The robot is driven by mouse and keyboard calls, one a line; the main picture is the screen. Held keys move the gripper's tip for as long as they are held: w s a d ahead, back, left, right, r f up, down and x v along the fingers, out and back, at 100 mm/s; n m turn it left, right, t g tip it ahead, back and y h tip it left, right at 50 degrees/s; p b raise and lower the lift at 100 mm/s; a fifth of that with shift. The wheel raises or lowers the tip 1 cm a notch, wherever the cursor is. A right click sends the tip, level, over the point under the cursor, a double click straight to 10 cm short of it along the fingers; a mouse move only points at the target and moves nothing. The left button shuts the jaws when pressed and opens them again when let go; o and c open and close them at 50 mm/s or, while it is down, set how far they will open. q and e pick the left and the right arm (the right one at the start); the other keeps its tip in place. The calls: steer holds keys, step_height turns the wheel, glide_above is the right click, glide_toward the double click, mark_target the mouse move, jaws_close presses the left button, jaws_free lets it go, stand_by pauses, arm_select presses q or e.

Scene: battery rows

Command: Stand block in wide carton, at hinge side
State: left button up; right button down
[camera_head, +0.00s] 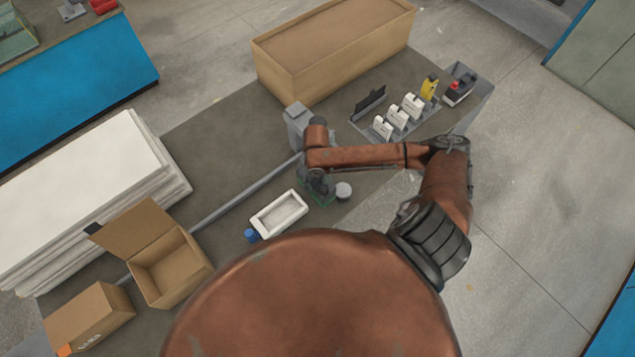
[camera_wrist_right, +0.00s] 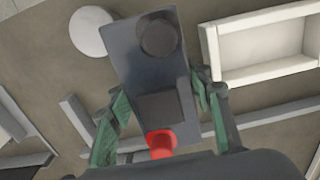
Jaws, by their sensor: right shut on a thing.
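My right gripper (camera_head: 317,187) is low over the table, between the white tray and a white disc. In the right wrist view its green fingers (camera_wrist_right: 157,100) are shut on a grey block (camera_wrist_right: 128,65). The block has a dark disc, a dark square and a red knob on it. In the head view the block is mostly hidden by the gripper. An open carton (camera_head: 172,268) stands at the lower left, clear of the gripper. Its flap (camera_head: 138,236) is hinged along the upper left edge, and I see nothing inside. My left gripper is out of view.
A white tray (camera_head: 264,222) lies left of the gripper, a white disc (camera_head: 343,190) right. A grey rail (camera_head: 235,200) crosses the table. A closed carton (camera_head: 85,322) is beside the open one. Large box (camera_head: 285,75) and rack (camera_head: 372,101) stand behind; white panels (camera_head: 85,190) are left.

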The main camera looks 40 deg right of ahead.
steer(key=shift+w+f, duration=0.15)
steer(key=shift+f, duration=1.15)
steer(key=c, duration=1)
jaws_free()
steer(key=shift+s+f, duration=0.2)
step_height(320, 180, up, 12)
steer(key=shift+r+p, duration=0.1)
steer(key=shift+p, duration=0.25)
